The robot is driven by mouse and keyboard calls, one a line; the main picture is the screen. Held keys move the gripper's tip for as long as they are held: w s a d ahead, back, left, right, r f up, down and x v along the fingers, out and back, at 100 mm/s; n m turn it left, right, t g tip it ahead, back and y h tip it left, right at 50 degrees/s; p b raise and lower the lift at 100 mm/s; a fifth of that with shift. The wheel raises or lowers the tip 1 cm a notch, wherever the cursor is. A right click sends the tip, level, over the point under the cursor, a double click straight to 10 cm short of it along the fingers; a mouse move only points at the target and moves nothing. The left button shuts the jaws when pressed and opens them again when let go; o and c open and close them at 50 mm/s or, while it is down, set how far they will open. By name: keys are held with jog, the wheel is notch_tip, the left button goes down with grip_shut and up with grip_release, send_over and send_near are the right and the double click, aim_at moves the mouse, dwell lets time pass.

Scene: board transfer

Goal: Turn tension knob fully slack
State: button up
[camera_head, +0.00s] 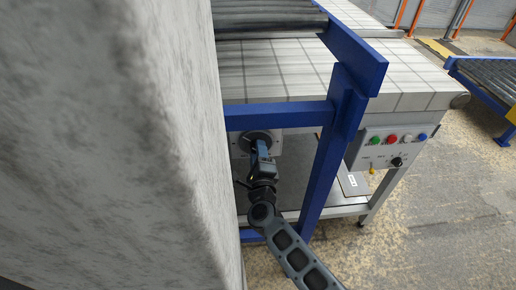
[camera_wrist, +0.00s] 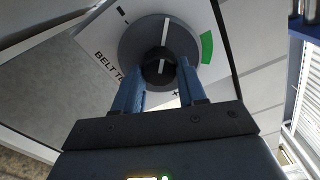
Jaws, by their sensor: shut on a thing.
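The tension knob (camera_wrist: 138,42) is a dark grey round dial with a black hub and a white pointer line. The line points to the top of the wrist view, slightly right. Its white panel (camera_wrist: 95,36) has partly hidden lettering starting "BELT T", a green mark (camera_wrist: 207,48) right of the dial and a short black mark at its upper left. My gripper (camera_wrist: 160,74) has its two blue fingers shut on the black hub. In the head view the knob (camera_head: 250,136) shows behind my gripper (camera_head: 261,147), under a blue crossbar.
A blue frame post (camera_head: 323,160) stands just right of my arm. A control box (camera_head: 385,148) with coloured buttons hangs further right. A grey pillar (camera_head: 120,130) fills the left of the head view. Open floor (camera_head: 440,200) lies at the right.

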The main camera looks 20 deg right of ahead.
jog(key=shift+a+n+p, duration=0.1)
jog(key=shift+n+p, duration=2.4)
jog(key=shift+n, duration=2.5)
jog(key=o, duration=1.1)
jog(key=shift+c, duration=0.2)
jog(key=shift+s, duration=0.1)
jog(key=p+v, duration=0.1)
jog(key=v, duration=0.6)
jog(key=shift+s, duration=0.3)
